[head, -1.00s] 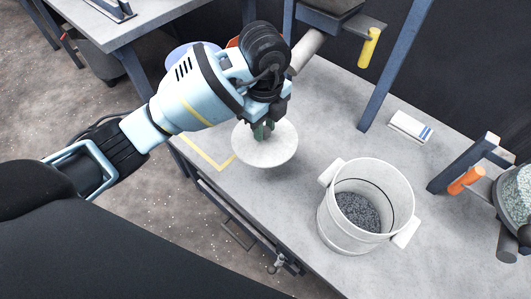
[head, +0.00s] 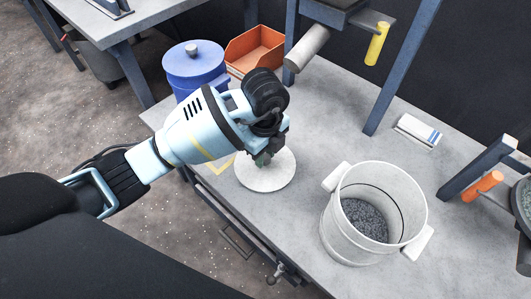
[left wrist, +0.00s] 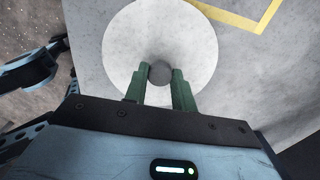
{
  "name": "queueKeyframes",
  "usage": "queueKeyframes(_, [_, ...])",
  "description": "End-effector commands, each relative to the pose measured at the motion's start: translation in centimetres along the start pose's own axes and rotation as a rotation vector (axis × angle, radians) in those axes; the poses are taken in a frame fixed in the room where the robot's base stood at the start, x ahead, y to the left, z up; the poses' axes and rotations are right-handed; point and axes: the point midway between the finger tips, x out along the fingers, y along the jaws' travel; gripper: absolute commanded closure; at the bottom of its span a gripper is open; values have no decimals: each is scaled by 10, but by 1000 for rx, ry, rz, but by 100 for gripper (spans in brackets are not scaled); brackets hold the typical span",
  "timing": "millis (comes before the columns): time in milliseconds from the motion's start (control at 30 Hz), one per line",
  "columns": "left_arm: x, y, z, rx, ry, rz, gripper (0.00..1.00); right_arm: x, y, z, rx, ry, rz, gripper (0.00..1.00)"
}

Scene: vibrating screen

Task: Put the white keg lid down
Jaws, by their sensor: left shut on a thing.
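The white keg lid (head: 268,176) is a round flat disc at the table's left part, low at the grey tabletop; I cannot tell for sure whether it touches. My left gripper (head: 262,160) is above it, shut on its knob. In the left wrist view the lid (left wrist: 190,40) lies flat below, and the green fingers of my left gripper (left wrist: 160,78) close on the dark round knob (left wrist: 160,73). The white keg (head: 345,225) stands open to the right, with dark grey granules inside. My right gripper is not in view.
A blue keg (head: 193,70) with a lid and an orange bin (head: 256,50) stand behind my left arm. A yellow outline (left wrist: 235,18) is marked on the tabletop (head: 300,125) beside the lid. A white box with blue stripes (head: 418,131) lies at the back right.

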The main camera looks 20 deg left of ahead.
Motion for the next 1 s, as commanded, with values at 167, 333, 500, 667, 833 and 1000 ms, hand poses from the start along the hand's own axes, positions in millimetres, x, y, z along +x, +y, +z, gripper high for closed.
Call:
queueKeyframes(167, [-2, 0, 0, 1, 0, -2, 98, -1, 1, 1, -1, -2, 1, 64])
queueKeyframes(333, [2, 0, 0, 0, 0, -2, 98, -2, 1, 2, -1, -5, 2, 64])
queueKeyframes(500, [1, 0, 0, 0, 0, -2, 52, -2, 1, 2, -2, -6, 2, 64])
queueKeyframes(667, [1, 0, 0, 0, 0, -1, 52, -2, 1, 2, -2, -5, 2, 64])
queueKeyframes(833, [-1, 0, 0, 1, 0, -2, 52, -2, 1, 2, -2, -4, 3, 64])
queueKeyframes(1000, [-22, -1, 0, 2, 0, -5, 52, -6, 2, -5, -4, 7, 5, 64])
